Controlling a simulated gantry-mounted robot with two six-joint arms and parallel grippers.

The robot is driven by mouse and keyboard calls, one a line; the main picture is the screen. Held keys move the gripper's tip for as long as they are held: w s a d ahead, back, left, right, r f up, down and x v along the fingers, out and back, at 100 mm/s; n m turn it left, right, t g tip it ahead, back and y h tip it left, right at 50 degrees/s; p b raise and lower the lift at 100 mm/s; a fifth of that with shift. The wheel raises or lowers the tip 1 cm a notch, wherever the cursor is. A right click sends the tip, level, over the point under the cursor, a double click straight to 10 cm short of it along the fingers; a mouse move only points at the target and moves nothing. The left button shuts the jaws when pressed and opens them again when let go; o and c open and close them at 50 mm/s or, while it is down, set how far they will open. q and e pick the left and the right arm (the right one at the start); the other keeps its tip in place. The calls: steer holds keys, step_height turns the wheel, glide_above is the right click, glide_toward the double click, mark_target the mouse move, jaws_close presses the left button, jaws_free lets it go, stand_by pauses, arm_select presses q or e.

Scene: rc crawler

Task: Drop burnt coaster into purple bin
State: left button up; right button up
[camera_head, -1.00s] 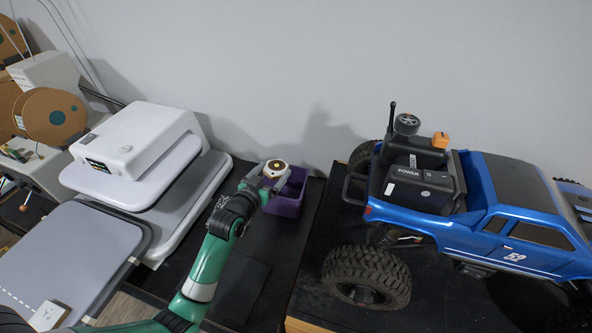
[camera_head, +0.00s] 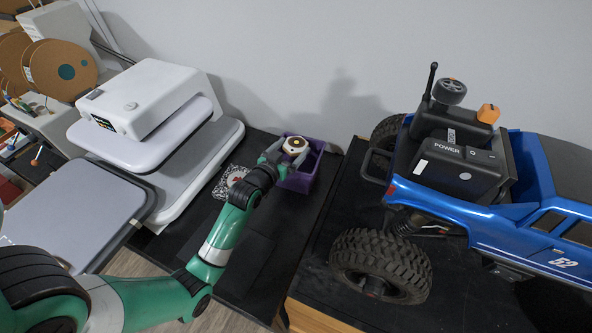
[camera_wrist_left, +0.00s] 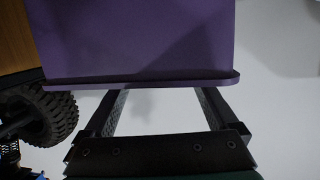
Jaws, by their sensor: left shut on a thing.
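The purple bin (camera_head: 310,167) stands on the black table near the wall. My left gripper (camera_wrist_left: 160,98) is right at the bin; in the wrist view its two fingers stand apart and pass behind the bin's purple rim. The fingertips and what they grip are hidden by the bin wall, so the burnt coaster itself cannot be seen in them. My right gripper is not in view.
A patterned black-and-white flat piece (camera_head: 230,182) lies beside the arm. A white heat press (camera_head: 150,105) stands left. A blue RC truck (camera_head: 475,190) stands right on a wooden-edged black table. A grey board (camera_head: 80,205) is at the left front.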

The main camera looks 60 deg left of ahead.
arm_select(q)
steer(key=o, duration=1)
steer(key=v, duration=1.1)
steer(key=shift+s+d+r, duration=0.15)
steer(key=shift+s+d, duration=0.05)
